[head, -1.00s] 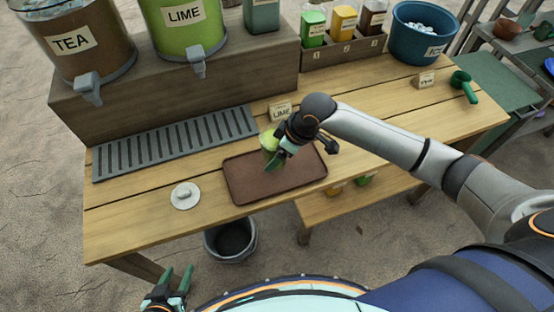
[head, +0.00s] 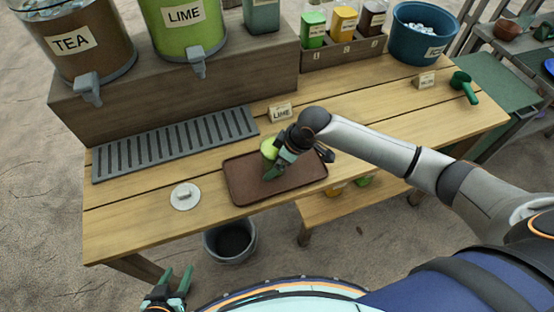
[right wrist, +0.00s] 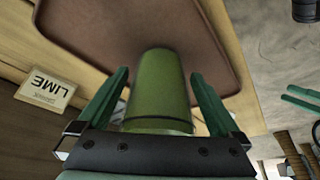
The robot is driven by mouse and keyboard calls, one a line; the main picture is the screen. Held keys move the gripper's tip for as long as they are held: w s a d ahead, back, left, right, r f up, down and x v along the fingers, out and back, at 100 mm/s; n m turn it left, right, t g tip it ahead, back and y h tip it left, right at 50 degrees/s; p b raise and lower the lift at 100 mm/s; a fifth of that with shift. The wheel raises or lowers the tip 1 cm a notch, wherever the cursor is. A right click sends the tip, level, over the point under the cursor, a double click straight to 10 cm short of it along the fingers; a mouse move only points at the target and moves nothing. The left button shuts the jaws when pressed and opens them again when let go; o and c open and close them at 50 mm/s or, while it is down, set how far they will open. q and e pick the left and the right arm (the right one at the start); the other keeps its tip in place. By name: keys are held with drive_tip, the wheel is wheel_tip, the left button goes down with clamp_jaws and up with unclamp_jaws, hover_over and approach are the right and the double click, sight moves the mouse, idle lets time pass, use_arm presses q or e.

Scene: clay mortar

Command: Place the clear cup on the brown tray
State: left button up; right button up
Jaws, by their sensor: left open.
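The clear cup (head: 268,148), filled with green drink, is upright at the back left part of the brown tray (head: 306,182). Its base appears to rest on the tray. My right gripper (head: 279,163) is at the cup, partly hiding it. In the right wrist view the cup (right wrist: 158,92) is between the two green fingers (right wrist: 161,75), with a gap on each side. The right gripper looks open around the cup. My left gripper (head: 177,280) is open and empty, below the table's front left edge.
A white lid (head: 185,196) lies left of the tray. A grey drip grate (head: 175,142) and a LIME card (head: 281,112) are behind. TEA (head: 75,45) and LIME (head: 183,30) dispensers stand on a wooden riser. A grey bucket (head: 230,241) is below the table.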

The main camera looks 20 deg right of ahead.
drive_tip(key=shift+r, duration=0.1)
drive_tip(key=p+v, duration=0.1)
drive_tip(key=v, duration=1.1)
